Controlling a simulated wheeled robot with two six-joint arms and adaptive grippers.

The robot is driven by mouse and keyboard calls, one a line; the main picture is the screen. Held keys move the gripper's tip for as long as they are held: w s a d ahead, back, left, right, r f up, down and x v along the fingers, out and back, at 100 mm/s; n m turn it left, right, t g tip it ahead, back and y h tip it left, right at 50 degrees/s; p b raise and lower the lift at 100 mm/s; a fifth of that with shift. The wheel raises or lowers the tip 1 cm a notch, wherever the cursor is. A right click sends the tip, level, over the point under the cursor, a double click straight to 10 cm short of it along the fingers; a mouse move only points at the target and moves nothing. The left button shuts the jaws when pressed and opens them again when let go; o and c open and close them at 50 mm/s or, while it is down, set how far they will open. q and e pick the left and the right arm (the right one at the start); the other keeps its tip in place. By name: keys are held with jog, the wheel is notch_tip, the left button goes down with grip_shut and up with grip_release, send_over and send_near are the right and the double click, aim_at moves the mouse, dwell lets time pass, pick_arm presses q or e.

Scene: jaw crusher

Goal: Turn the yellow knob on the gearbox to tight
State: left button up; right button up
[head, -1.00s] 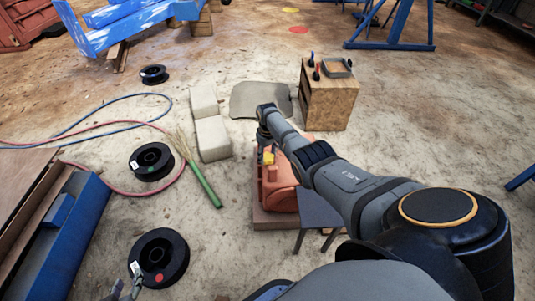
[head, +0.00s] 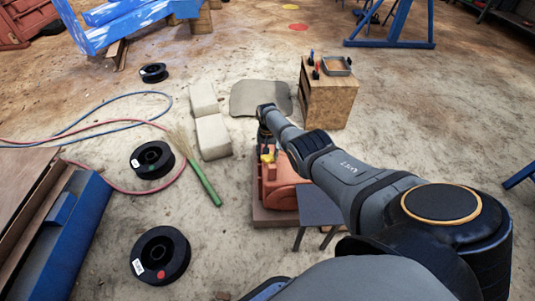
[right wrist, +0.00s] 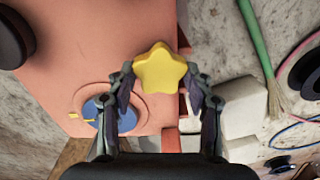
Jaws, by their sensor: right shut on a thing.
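The yellow knob (right wrist: 160,66) is star-shaped and sits on the orange-red gearbox (right wrist: 75,50) in the right wrist view. My right gripper (right wrist: 159,76) is shut on it, with one finger on each side. In the head view the gearbox (head: 283,192) stands on a low base, and the knob (head: 267,156) shows small just below my right gripper (head: 266,146). A round blue part (right wrist: 103,120) with a small yellow mark lies on the gearbox beside the left finger, partly hidden by it. My left gripper is not in view.
A small dark table (head: 320,207) stands close to the right of the gearbox. A wooden box (head: 330,98) is behind it. Pale blocks (head: 213,137), a green-handled broom (head: 204,183) and black spools (head: 160,256) lie to the left. Floor before the gearbox is bare.

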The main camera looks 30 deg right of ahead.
jog(key=shift+m, duration=0.5)
jog(key=o, duration=1.2)
jog(key=shift+w+r, duration=0.1)
jog(key=shift+r, duration=0.35)
notch_tip(320, 180, up, 11)
jog(key=shift+r, duration=0.1)
